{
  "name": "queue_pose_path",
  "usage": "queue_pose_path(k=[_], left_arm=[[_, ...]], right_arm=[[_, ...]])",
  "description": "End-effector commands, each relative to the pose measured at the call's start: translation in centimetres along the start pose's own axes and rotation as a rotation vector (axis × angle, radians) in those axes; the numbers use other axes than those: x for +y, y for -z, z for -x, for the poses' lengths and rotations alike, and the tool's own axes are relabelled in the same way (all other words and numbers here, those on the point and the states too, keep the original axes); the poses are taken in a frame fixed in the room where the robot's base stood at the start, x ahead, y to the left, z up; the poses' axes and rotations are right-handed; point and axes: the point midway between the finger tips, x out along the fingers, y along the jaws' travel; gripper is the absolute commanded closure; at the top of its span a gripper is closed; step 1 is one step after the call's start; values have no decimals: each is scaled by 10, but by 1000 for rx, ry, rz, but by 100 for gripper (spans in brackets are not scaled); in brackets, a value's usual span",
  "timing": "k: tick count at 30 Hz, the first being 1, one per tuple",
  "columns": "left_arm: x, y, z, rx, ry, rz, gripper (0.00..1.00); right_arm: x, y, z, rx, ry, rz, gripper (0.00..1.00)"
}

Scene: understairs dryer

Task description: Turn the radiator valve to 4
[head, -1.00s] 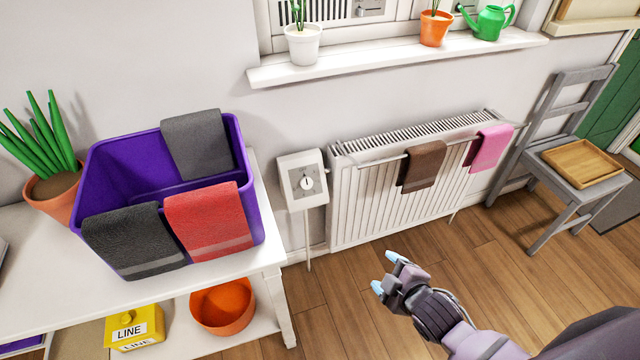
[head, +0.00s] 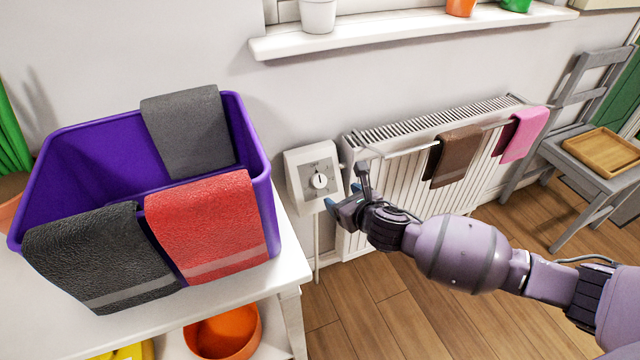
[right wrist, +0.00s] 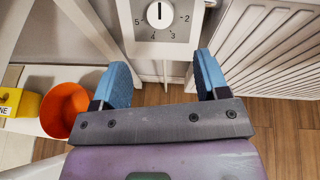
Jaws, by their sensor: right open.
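The radiator valve (head: 319,181) is a white round knob with a dark pointer line on a grey dial plate, set in a white box on the wall left of the radiator (head: 400,190). In the right wrist view the knob (right wrist: 160,14) is at the top, with 2, 3, 4 and 5 readable around its lower side; its line stands upright in the picture. The top of the dial is cut off there. My right gripper (head: 345,193) is open and empty, just right of and below the box, its blue fingertips apart from the knob. My left gripper is out of view.
A purple tub (head: 90,165) with grey, black and red cloths stands on the white bench (head: 240,290) to the left. A brown towel (head: 455,157) and a pink towel (head: 525,134) hang on the radiator's rail. An orange bowl (head: 222,332) is on the lower shelf.

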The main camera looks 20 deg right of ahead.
Motion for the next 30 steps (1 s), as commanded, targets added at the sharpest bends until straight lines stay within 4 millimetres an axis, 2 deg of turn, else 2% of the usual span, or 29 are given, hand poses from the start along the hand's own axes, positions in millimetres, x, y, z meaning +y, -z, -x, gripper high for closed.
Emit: queue_pose_path(k=[5,12,21,30], left_arm=[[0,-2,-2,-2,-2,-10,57],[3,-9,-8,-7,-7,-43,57],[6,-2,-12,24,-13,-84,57],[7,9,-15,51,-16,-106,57]], right_arm=[[0,0,-14,-2,2,29,32],[1,6,-52,6,0,24,32],[1,4,-95,3,0,23,32],[-1,-2,-110,-3,2,24,32]])
